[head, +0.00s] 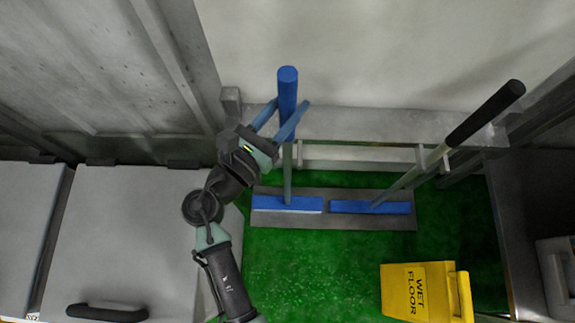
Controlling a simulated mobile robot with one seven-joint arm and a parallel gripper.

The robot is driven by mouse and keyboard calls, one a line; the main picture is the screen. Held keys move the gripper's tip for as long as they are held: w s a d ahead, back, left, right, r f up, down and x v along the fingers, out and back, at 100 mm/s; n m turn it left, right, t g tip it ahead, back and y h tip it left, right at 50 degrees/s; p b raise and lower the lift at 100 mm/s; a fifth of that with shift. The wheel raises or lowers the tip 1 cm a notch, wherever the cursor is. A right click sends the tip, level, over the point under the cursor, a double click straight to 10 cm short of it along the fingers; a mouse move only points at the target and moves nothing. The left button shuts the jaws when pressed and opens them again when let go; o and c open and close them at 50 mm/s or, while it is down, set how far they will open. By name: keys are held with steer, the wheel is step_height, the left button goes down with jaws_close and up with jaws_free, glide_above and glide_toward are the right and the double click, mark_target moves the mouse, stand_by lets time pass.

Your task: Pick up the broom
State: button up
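One broom has a thick blue handle top (287,88), a thin grey pole and a flat blue head near the green floor. It stands nearly upright at the centre of the head view. A second long tool (438,152) with a black grip and a similar blue head leans to the right of it. My gripper (290,103) has two blue fingers reaching from the lower left to the blue handle, one on each side of it. The fingers are spread apart. Whether they touch the handle is unclear.
Both heads rest at a grey rack (339,221) with a rail (370,155) behind the poles, against a pale wall. A yellow wet floor sign (418,291) stands at lower right. Grey lidded bins (125,235) fill the left. Green floor (320,268) is clear in front of the rack.

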jaws_close()
steer(key=shift+r, duration=0.15)
